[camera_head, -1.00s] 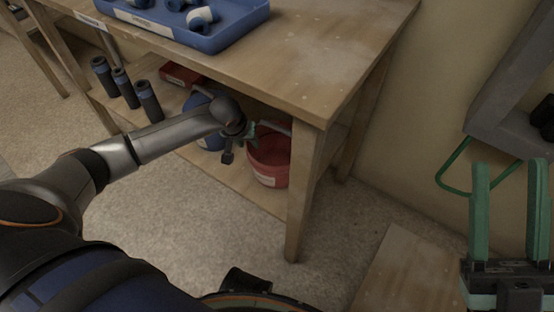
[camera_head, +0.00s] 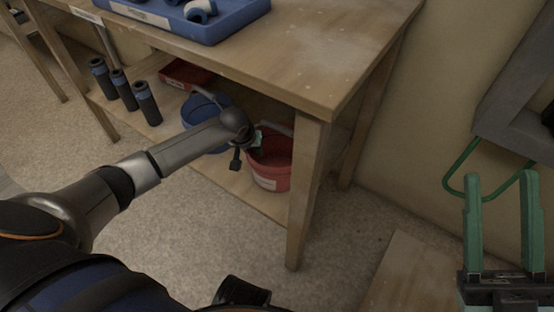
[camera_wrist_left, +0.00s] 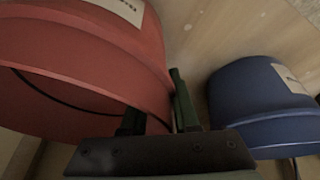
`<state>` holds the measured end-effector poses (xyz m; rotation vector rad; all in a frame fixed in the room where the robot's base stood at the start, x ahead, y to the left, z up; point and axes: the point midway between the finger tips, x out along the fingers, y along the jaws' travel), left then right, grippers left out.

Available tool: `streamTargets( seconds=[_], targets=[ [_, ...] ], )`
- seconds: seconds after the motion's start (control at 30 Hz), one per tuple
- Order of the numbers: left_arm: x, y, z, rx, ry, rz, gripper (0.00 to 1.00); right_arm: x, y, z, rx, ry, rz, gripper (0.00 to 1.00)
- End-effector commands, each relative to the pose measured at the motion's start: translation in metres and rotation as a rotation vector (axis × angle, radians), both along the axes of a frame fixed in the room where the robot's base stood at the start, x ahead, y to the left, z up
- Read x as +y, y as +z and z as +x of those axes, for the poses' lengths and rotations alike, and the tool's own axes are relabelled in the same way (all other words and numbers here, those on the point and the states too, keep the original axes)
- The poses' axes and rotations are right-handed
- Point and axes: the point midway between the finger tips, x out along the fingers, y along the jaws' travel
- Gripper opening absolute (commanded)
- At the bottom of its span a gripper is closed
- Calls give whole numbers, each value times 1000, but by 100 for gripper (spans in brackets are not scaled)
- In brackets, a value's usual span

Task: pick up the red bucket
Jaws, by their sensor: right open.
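The red bucket (camera_head: 270,165) stands on the lower shelf of the workbench, near its right front leg. In the left wrist view the red bucket (camera_wrist_left: 90,60) fills the upper left. My left gripper (camera_head: 257,141) is at the bucket's rim, on its left side. In the left wrist view my left gripper (camera_wrist_left: 158,100) has one green finger outside the bucket wall, close against it. The other finger is mostly hidden behind the rim, so its grip is unclear. My right gripper (camera_head: 502,225) is open and empty at the lower right, away from the bucket.
A blue bucket (camera_head: 207,112) stands just left of the red one and also shows in the left wrist view (camera_wrist_left: 255,105). A red box (camera_head: 186,73) and several dark cylinders (camera_head: 147,103) share the shelf. The tabletop (camera_head: 310,60) overhangs; the bench leg (camera_head: 303,200) is close right.

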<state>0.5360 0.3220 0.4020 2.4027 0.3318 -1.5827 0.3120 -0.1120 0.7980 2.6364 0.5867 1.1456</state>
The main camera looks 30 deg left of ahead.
Motion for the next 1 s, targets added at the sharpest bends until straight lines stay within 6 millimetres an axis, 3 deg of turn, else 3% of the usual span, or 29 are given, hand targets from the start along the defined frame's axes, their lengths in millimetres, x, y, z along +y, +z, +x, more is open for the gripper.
streamTargets(
  seconds=[0.03, 0.23, 1.0],
  targets=[
    [0, 0, 0, 0, 0, 0, 22, 0, 0, 0, 0, -1, 2, 50],
    [0, 0, 0, 0, 0, 0, 0, 0, 0, 0, 1, -1, 3, 50],
    [0, 0, 0, 1, 0, 1, 0, 0, -1, 0, 1, 1, -3, 50]
  ],
)
